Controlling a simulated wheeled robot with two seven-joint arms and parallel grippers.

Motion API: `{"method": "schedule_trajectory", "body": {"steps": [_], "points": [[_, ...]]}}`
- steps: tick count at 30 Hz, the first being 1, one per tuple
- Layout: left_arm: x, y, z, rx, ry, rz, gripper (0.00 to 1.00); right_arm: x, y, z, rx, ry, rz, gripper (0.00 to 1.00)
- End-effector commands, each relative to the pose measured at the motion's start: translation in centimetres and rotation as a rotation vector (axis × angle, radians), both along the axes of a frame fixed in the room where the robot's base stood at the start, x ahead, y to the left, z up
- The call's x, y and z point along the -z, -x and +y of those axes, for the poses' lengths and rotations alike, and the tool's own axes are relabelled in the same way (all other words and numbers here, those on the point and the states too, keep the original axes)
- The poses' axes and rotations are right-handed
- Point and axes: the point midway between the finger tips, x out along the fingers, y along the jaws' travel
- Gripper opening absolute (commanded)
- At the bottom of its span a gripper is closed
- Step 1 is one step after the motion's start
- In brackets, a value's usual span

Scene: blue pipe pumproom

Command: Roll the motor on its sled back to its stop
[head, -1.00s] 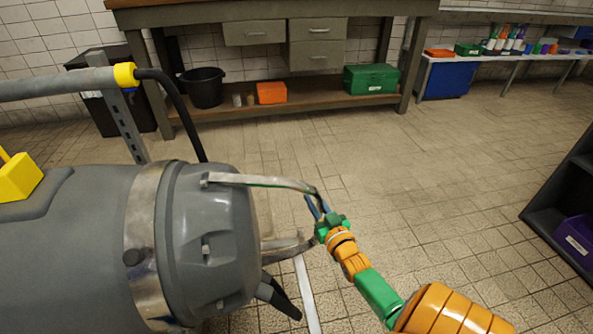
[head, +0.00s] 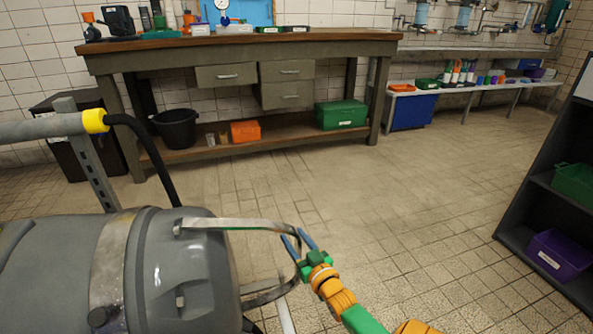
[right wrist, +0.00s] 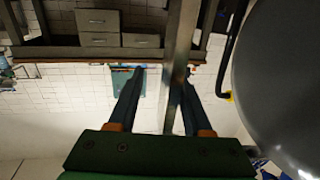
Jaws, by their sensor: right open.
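The motor (head: 190,268) is a large grey drum with a steel band, lying at the lower left of the head view. Its grey side fills the right edge of the right wrist view (right wrist: 285,75). A flat metal loop handle (head: 235,224) sticks out from its right end. My right gripper (head: 298,238) is open at the outer bend of this handle. In the right wrist view the metal strip (right wrist: 178,70) runs between the two dark fingers, nearer the right one; contact cannot be told. The sled and stop cannot be made out. My left gripper is out of view.
A grey pipe with a yellow collar (head: 94,121) and black hose (head: 150,150) stands behind the motor. A workbench (head: 240,45) with a black bucket (head: 176,128) is at the back. A dark shelf (head: 525,215) stands right. The floor between is clear.

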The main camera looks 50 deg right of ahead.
Motion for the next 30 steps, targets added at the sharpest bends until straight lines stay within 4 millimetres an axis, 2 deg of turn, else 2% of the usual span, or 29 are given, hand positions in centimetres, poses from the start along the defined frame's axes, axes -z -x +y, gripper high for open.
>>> {"method": "schedule_trajectory", "body": {"steps": [2,5,15,19,30], "points": [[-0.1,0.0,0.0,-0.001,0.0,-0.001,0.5,-0.1,0.3,0.1,0.0,-0.001,0.002,0.5],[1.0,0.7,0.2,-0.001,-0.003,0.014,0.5,-0.2,1.4,0.5,0.0,-0.001,0.003,0.5],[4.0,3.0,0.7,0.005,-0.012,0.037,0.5,-0.1,6.2,2.0,0.004,0.0,0.003,0.5],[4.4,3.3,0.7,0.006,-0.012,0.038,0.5,0.0,6.8,2.2,0.005,-0.001,0.002,0.5],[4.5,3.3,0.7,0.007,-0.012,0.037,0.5,0.0,6.8,2.3,0.004,0.0,0.001,0.5]]}}
